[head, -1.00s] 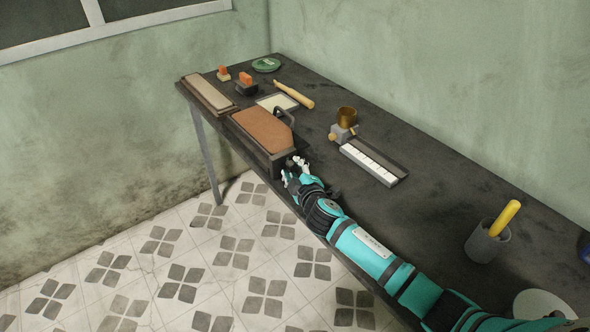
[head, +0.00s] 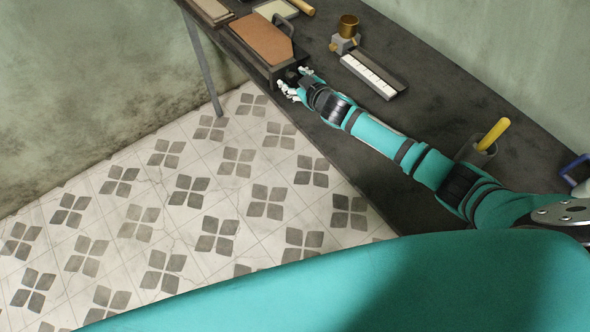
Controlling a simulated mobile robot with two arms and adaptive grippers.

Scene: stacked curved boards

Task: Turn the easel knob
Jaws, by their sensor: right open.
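The easel (head: 264,40) looks like a dark box with a brown slanted panel and a black handle, lying near the table's front edge. My right gripper (head: 295,83) is at the near end of this box, with its pale fingertips spread open. A small dark part (head: 290,74), which may be the easel knob, shows at the box's end between the fingertips. I cannot tell whether the fingers touch it. My left gripper is out of view.
The dark table (head: 450,110) also holds a brass cup on a grey block (head: 347,28), a white-keyed strip (head: 367,74) and a grey cup (head: 477,151) with a yellow stick (head: 493,134). My teal body part fills the bottom. Tiled floor lies left.

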